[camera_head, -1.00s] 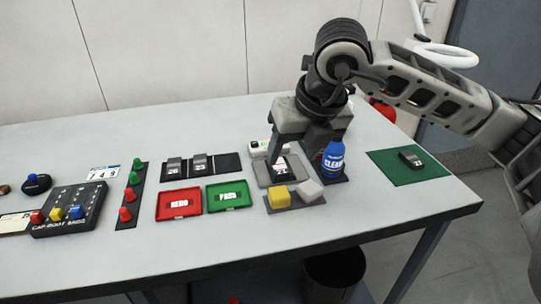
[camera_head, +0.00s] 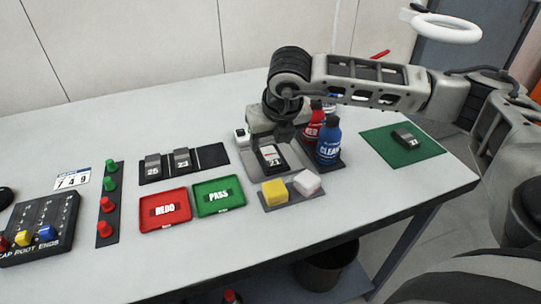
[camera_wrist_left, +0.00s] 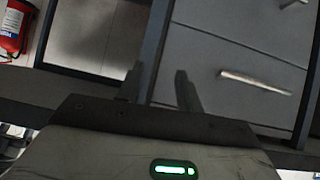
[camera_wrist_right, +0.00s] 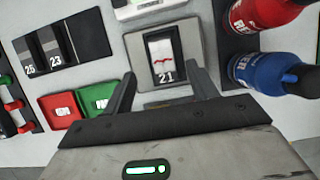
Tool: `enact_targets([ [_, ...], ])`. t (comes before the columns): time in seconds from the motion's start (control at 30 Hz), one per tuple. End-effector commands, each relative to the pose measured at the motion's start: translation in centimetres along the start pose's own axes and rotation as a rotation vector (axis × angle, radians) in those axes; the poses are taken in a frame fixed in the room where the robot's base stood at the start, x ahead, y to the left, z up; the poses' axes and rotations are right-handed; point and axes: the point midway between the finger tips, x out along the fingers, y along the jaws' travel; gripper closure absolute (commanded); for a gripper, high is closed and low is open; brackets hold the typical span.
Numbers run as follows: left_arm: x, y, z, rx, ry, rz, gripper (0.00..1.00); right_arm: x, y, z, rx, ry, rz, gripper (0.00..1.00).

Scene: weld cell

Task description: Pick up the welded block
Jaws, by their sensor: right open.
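The welded block (camera_head: 270,158), a dark block numbered 21 with a white top, lies on a grey plate. In the right wrist view the block (camera_wrist_right: 162,58) shows a red wavy seam on its white face. My right gripper (camera_wrist_right: 163,85) is open, with its fingers apart and pointing toward the block's numbered end. Nothing is between the fingertips. In the head view the right gripper (camera_head: 281,130) is just behind and above the block. My left gripper (camera_wrist_left: 158,85) shows only in its own wrist view, with a gap between its fingers, empty, facing grey drawers.
A blue bottle (camera_head: 328,142) and a red bottle (camera_head: 311,125) stand close right of the block. The red REDO tray (camera_head: 164,209) and green PASS tray (camera_head: 219,196) are left. A green mat (camera_head: 383,150) holds another block.

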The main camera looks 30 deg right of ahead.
Motion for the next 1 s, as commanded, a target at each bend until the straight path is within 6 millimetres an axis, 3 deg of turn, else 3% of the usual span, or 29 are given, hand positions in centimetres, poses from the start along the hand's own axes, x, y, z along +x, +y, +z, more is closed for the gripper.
enact_targets([
  [0.33,-0.3,-0.1,-0.5,0.010,-0.006,-0.005,0.64,4.5,-0.4,-0.1,0.000,0.003,-0.001,0.42],
  [0.63,-0.2,-0.2,-0.3,0.011,-0.009,-0.007,0.64,5.1,-0.4,-0.2,0.000,0.001,0.000,0.42],
  [0.87,-0.3,-0.2,-0.4,0.010,-0.005,-0.007,0.64,5.1,-0.4,-0.1,0.000,0.001,0.000,1.00],
  [1.0,-0.3,-0.3,-0.5,0.010,-0.004,-0.008,0.64,5.0,-0.4,-0.1,0.000,-0.001,0.001,1.00],
])
